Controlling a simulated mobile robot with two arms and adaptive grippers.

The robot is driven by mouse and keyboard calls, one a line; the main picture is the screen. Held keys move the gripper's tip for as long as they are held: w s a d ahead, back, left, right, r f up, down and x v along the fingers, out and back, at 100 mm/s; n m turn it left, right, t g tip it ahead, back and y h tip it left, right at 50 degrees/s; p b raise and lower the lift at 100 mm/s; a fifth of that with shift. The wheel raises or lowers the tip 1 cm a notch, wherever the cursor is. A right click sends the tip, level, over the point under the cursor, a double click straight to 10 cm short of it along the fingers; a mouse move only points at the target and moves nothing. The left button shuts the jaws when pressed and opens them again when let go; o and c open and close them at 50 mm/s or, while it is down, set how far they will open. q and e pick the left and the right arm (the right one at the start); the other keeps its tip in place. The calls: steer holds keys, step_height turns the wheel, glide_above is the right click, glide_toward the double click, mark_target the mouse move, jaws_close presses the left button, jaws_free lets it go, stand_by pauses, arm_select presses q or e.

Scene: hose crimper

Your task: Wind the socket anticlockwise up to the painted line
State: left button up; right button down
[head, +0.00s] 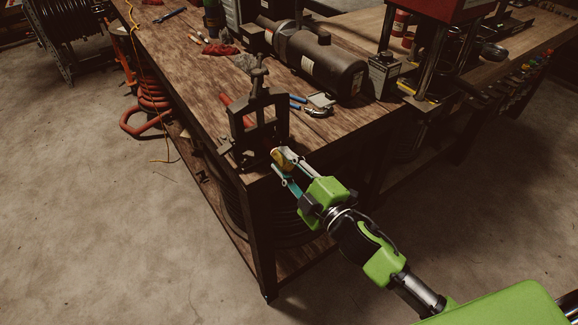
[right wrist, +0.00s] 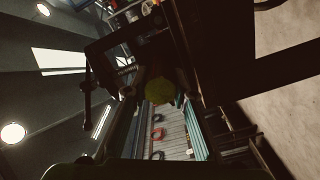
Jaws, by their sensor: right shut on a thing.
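The socket (head: 279,158) is a small yellow-brass piece at the near corner of the workbench, by the foot of a dark upright crimper frame (head: 240,122). My right gripper (head: 283,163) is shut on it, with a finger on either side. In the right wrist view the socket (right wrist: 159,91) shows as a dull yellow round end between the fingers, with the dark frame around it. The painted line cannot be made out in either view. My left gripper is not in view.
The wooden workbench (head: 190,70) carries a dark motor-like cylinder (head: 330,62), blue-handled pliers (head: 318,111) and a red rag (head: 218,49) behind the frame. A red press (head: 450,12) stands at the back right. The concrete floor (head: 130,240) on the left is open.

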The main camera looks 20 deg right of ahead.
steer(key=n, duration=1.3)
steer(key=shift+n, duration=0.4)
steer(key=n, duration=0.7)
steer(key=shift+f+n, duration=0.1)
steer(key=shift+n, duration=0.2)
steer(key=n, duration=0.6)
steer(key=shift+f+n, duration=0.15)
steer(key=shift+n, duration=0.25)
steer(key=c, duration=1.8)
jaws_free()
steer(key=shift+c, duration=0.2)
steer(key=shift+s+d+r, duration=0.1)
steer(key=shift+s+r, duration=0.05)
steer(key=shift+r, duration=0.05)
